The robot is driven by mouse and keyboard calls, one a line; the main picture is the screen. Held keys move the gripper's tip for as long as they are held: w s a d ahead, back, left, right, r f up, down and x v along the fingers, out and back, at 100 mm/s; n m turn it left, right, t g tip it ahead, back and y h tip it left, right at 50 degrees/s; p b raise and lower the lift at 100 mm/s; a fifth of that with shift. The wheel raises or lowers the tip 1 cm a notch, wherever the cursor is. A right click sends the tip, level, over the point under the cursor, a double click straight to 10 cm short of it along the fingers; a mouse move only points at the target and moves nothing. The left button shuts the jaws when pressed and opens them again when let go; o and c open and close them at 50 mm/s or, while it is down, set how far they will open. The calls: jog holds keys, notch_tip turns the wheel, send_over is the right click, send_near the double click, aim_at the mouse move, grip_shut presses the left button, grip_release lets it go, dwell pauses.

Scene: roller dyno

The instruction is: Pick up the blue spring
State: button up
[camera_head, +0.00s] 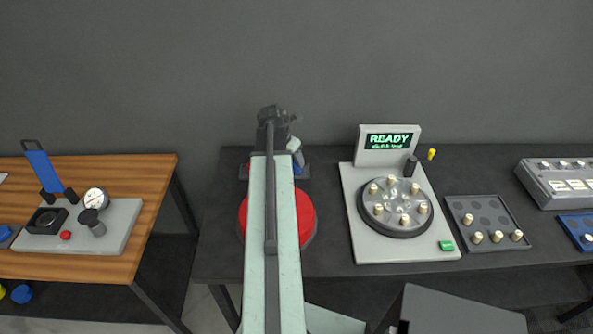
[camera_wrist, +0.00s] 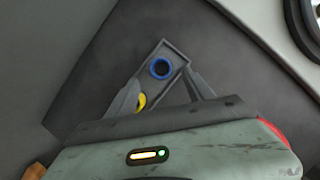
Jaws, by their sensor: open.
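The blue spring (camera_wrist: 160,68) shows in the wrist view as a blue ring seen from above, at the far end of a narrow grey holder (camera_wrist: 176,55). A yellow ring (camera_wrist: 141,102) lies nearer my wrist and is partly hidden. My gripper (camera_wrist: 161,79) is open. Its two fingers spread to either side of the holder, with the blue ring between and slightly beyond the tips. I cannot tell the height between them. In the head view my gripper (camera_head: 275,115) is over the back of the dark table, and my arm hides much of the holder.
A red round pad (camera_head: 306,217) lies under my arm. Right of it stands a grey station with a READY screen (camera_head: 389,140) and a round plate of pegs (camera_head: 394,207). A peg tray (camera_head: 487,222) is farther right. A wooden table (camera_head: 150,190) stands left, across a gap.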

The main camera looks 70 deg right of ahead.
aim_at(295, 164)
jog(key=b+x, duration=0.4)
jog(key=x, duration=0.1)
jog(key=shift+d+f+b, duration=0.1)
jog(key=shift+f+b, duration=0.2)
jog(key=shift+b, duration=0.1)
jog(key=shift+r, duration=0.2)
grip_shut()
